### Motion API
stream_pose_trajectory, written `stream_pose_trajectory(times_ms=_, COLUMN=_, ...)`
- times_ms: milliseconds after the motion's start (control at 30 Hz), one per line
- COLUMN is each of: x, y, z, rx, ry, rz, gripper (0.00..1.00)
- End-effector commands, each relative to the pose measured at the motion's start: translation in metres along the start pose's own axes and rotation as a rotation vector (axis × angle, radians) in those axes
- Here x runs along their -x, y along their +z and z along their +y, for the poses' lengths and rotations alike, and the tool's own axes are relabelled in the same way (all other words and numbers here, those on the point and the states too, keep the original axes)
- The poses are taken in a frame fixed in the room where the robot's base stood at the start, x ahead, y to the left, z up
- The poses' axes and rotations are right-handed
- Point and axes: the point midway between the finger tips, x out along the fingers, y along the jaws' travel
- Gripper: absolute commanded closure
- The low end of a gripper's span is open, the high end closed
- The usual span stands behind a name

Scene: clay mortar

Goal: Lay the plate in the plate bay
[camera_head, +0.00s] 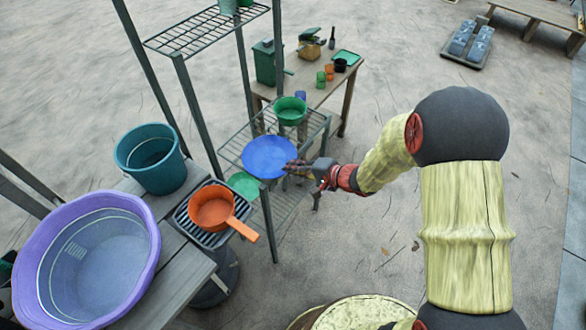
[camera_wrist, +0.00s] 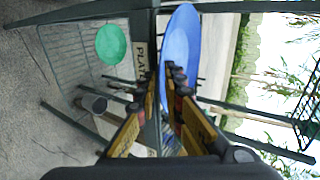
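The blue plate (camera_head: 268,157) is at the front of the wire rack in the head view, beside the fingertips of my gripper (camera_head: 296,166). In the wrist view the plate (camera_wrist: 180,50) shows as a narrow, steeply foreshortened disc, its near edge between the two fingers of my gripper (camera_wrist: 168,85). My gripper appears shut on the plate's rim. A pale label (camera_wrist: 142,60) on the rack's edge reads "PLAT", with the rest hidden by a finger. I cannot tell whether the plate touches the shelf.
A green bowl (camera_head: 290,110) stands on the rack behind the plate. A green round dish (camera_head: 243,185) lies lower, left of the plate. An orange pan (camera_head: 212,209), a teal bucket (camera_head: 150,157) and a purple tub (camera_head: 97,262) stand to the left.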

Motion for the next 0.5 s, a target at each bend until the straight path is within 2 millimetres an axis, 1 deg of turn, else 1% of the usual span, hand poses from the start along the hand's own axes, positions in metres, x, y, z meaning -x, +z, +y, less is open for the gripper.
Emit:
stream_pose_trajectory(times_ms=33, x=0.0000, y=0.0000, z=-0.0002, rx=0.000, ry=0.000, rz=0.000, gripper=0.85)
stream_pose_trajectory(times_ms=200, x=0.0001, y=0.0000, z=-0.0002, rx=0.000, ry=0.000, rz=0.000, gripper=0.77)
stream_pose_trajectory(times_ms=500, x=0.0006, y=0.0000, z=-0.0010, rx=0.000, ry=0.000, rz=0.000, gripper=0.77)
